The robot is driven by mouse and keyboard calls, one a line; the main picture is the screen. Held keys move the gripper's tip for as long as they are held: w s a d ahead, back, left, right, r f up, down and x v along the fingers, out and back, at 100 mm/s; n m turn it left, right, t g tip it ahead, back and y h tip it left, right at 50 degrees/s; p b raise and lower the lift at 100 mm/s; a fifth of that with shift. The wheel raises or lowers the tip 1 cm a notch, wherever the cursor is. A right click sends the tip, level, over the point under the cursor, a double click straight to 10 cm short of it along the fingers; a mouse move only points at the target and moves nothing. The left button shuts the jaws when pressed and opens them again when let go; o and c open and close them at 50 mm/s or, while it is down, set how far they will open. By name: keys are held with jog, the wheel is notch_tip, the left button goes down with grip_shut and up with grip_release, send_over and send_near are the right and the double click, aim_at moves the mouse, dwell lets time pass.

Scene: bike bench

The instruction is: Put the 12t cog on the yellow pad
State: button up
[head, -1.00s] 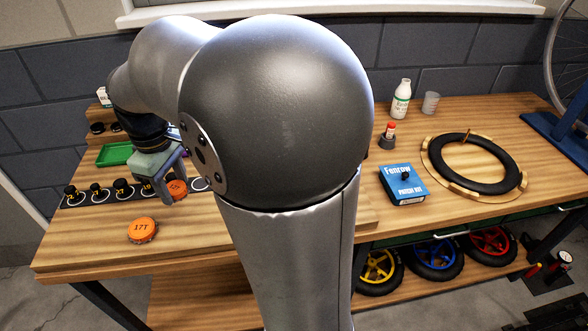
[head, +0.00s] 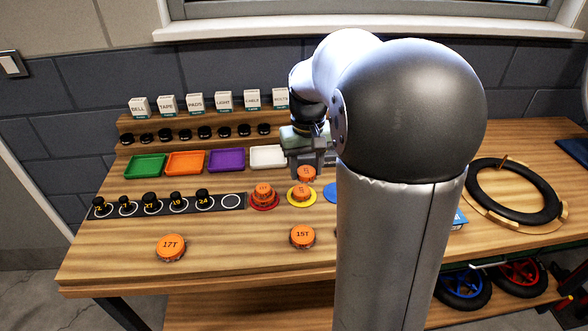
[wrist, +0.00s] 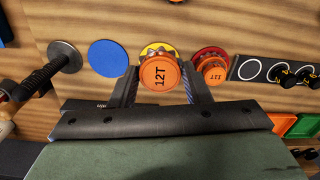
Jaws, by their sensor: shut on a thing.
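My gripper (head: 307,165) is shut on an orange-capped cog (head: 307,175), marked 12T in the wrist view (wrist: 158,84). It holds the cog above the bench, just behind the yellow pad (head: 290,199) in the head view. The yellow pad bears another orange-capped cog (head: 301,190). In the wrist view the yellow pad (wrist: 176,50) shows beyond the held cog, which hides part of it; a toothed edge lies on it. The fingers (wrist: 160,92) flank the held cog.
The red pad (head: 263,208) bears orange-capped cogs. A blue pad (wrist: 109,57) is bare. Loose 17T (head: 171,247) and 15T (head: 302,236) cogs lie in front. A black strip with knobs (head: 152,205) and coloured trays (head: 185,162) are at left. My arm hides the right middle.

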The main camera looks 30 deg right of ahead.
send_over(302, 190)
notch_tip(302, 190, down, 6)
jog(key=shift+p, duration=0.35)
jog(key=shift+f, duration=1.55)
jog(key=shift+f, duration=0.2)
jog(key=o, duration=1)
jog(key=shift+r, duration=0.2)
